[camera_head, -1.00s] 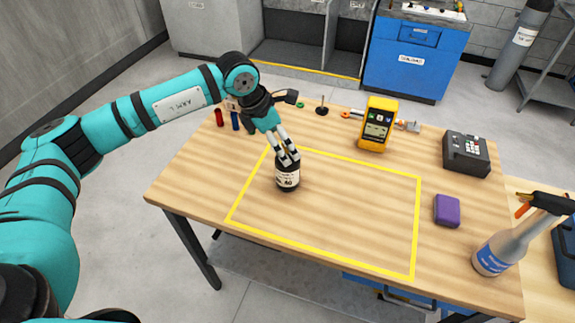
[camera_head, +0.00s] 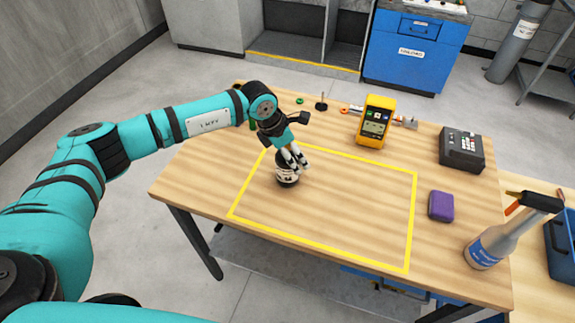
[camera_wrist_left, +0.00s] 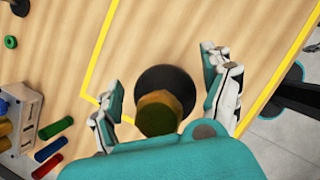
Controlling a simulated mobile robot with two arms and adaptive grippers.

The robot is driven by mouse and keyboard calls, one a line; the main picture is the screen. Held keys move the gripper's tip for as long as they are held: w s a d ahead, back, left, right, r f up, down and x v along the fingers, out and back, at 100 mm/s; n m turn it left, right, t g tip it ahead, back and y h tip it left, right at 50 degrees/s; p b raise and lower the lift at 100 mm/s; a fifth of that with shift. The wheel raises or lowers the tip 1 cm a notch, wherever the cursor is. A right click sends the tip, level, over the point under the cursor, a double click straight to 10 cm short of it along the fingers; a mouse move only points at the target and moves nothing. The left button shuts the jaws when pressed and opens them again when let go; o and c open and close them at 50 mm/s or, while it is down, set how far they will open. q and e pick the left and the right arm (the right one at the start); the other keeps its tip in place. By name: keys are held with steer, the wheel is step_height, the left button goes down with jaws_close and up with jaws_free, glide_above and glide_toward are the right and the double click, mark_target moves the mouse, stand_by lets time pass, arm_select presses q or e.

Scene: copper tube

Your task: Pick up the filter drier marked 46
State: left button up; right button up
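The filter drier (camera_head: 287,181) is a short black cylinder with a white label, standing upright inside the yellow outline on the table. Its number is too small to read surely now. In the left wrist view its black top (camera_wrist_left: 178,82) and a brass hex fitting (camera_wrist_left: 157,113) show between the fingers. My left gripper (camera_head: 293,160) is over the drier's top, pointing down. In the left wrist view the gripper (camera_wrist_left: 163,85) is open, one finger on each side of the drier, with a gap visible on both sides. My right gripper is out of view.
A yellow meter (camera_head: 375,121), a dark device (camera_head: 461,149), a purple case (camera_head: 441,206) and a spray bottle (camera_head: 490,245) stand to the right. Red, blue and green cylinders (camera_wrist_left: 49,148) lie near a block at the back left. The table inside the yellow outline (camera_head: 415,215) is otherwise clear.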

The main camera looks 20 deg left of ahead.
arm_select(q)
steer(key=c, duration=1.4)
steer(key=shift+w+r, duration=0.1)
steer(key=shift+c, duration=0.6)
